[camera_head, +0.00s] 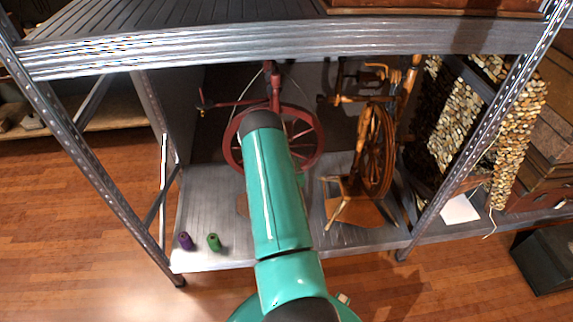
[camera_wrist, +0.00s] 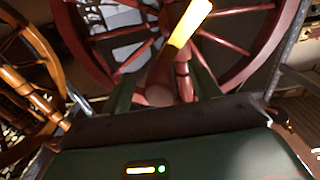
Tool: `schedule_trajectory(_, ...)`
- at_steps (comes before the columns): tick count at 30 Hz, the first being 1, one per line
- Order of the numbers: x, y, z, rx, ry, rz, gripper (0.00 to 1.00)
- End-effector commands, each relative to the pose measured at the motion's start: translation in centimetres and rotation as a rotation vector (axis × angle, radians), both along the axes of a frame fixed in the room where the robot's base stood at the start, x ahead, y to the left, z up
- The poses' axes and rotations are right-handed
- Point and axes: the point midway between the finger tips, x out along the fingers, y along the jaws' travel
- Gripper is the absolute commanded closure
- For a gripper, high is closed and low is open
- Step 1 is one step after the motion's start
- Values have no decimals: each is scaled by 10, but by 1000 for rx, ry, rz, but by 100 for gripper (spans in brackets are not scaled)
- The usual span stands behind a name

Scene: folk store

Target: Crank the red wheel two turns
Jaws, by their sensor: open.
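The red wheel (camera_head: 320,140) is part of a red spinning wheel on the shelf, partly hidden behind my teal arm in the head view. In the wrist view the red wheel (camera_wrist: 80,48) fills the top, with thin spokes running to its hub. A yellow bar (camera_wrist: 187,24) slants across the wheel near a red-brown rounded post (camera_wrist: 160,78). My gripper (camera_wrist: 165,86) is open, its two dark green fingers pointing at the wheel. The post shows between the fingers; I cannot tell whether they touch it. My arm hides the gripper in the head view.
A brown wooden spinning wheel (camera_head: 376,150) stands to the right on the same metal shelf (camera_head: 205,205). A purple spool (camera_head: 185,240) and a green spool (camera_head: 213,242) stand at the shelf's front left. An upper shelf (camera_head: 270,42) and slanted metal posts frame the opening.

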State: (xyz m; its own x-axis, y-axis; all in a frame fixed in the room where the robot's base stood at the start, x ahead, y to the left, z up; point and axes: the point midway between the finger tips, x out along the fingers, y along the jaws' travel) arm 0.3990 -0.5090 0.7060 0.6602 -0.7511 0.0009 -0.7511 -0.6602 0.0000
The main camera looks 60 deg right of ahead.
Motion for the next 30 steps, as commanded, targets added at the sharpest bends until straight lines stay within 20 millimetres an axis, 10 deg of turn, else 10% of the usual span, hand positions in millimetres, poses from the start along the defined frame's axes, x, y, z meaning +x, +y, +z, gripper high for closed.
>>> schedule_trajectory(30, -34, 39, -1, 2, 1, -1, 38)
